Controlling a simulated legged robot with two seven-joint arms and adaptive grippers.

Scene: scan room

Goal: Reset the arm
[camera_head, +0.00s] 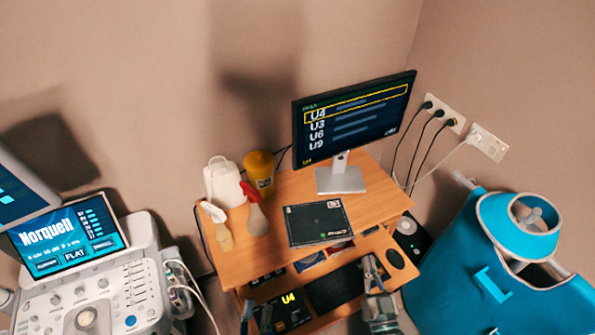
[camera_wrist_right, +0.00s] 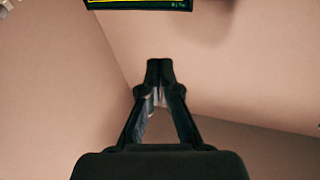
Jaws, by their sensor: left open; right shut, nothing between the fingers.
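My left gripper (camera_head: 256,314) shows only at the bottom edge of the head view. Its two fingertips stand apart, over the front of the desk's lower shelf. My right gripper (camera_head: 371,263) is in front of the desk's right part, over the lower shelf near the keyboard. In the right wrist view its fingers (camera_wrist_right: 160,66) meet at the tips with nothing between them. It points up toward bare wall, with the monitor's lower edge (camera_wrist_right: 140,4) at the top of that view. Most of both arms is out of view.
A wooden desk (camera_head: 285,190) holds a monitor (camera_head: 352,115), a black pad (camera_head: 318,222), a white jug (camera_head: 222,182), a yellow container (camera_head: 260,172) and two probe-like bottles. An ultrasound console (camera_head: 95,285) stands left; a teal draped thing (camera_head: 470,270) stands right. Cables hang from wall sockets (camera_head: 445,113).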

